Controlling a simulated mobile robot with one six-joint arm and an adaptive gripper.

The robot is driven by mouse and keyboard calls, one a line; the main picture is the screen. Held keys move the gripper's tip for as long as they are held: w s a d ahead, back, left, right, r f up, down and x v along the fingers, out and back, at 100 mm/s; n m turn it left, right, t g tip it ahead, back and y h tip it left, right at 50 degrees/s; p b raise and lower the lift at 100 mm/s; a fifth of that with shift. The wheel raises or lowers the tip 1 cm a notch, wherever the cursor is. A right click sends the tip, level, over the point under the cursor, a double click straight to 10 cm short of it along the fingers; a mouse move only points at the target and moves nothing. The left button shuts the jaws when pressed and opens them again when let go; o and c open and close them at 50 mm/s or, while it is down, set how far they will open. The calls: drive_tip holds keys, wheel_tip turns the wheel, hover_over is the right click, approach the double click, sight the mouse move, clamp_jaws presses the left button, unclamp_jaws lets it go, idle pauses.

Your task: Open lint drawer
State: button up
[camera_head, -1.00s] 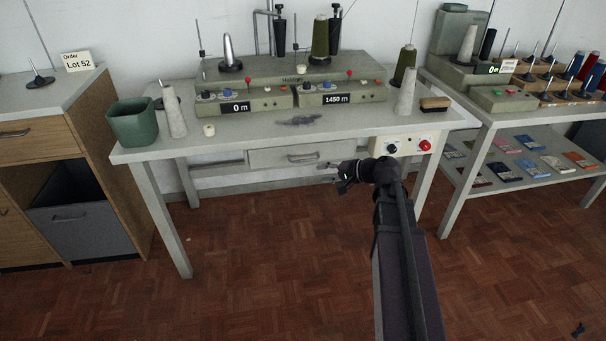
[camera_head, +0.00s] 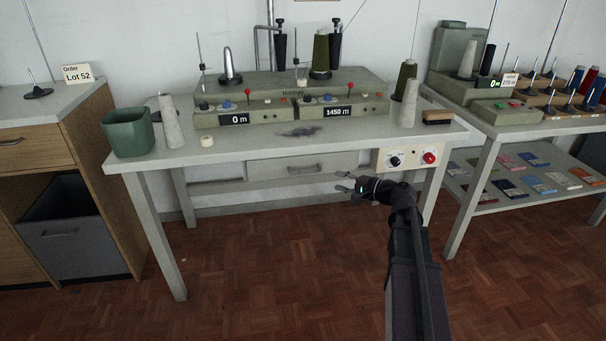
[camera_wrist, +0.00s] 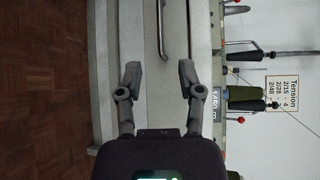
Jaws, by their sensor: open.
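The lint drawer (camera_head: 276,171) is a pale grey drawer under the winding table's top, and it looks shut. Its metal bar handle (camera_head: 304,170) runs along its front. In the wrist view the drawer front (camera_wrist: 150,60) is turned on its side, with the handle (camera_wrist: 161,28) ahead of the fingers. My gripper (camera_head: 343,181) is open and empty, to the right of the handle and a little below it in the head view. In the wrist view the two fingers of my gripper (camera_wrist: 159,75) are spread on either side of the handle's line, apart from the handle.
The grey table (camera_head: 240,153) carries the winder (camera_head: 285,90), a green bin (camera_head: 128,132), thread cones and a brush (camera_head: 437,117). Dark lint (camera_head: 303,131) lies on top. A switch box (camera_head: 408,158) hangs right of the drawer. The floor in front is clear.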

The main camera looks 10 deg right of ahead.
sight(303, 172)
drive_tip(key=shift+w, duration=0.1)
drive_tip(key=b+x, duration=0.2)
drive_tip(key=x, duration=1.1)
drive_tip(key=shift+w+a+f, duration=0.1)
drive_tip(key=shift+w+a, duration=0.1)
drive_tip(key=shift+w, duration=0.05)
clamp_jaws()
drive_tip(key=shift+a, duration=0.1)
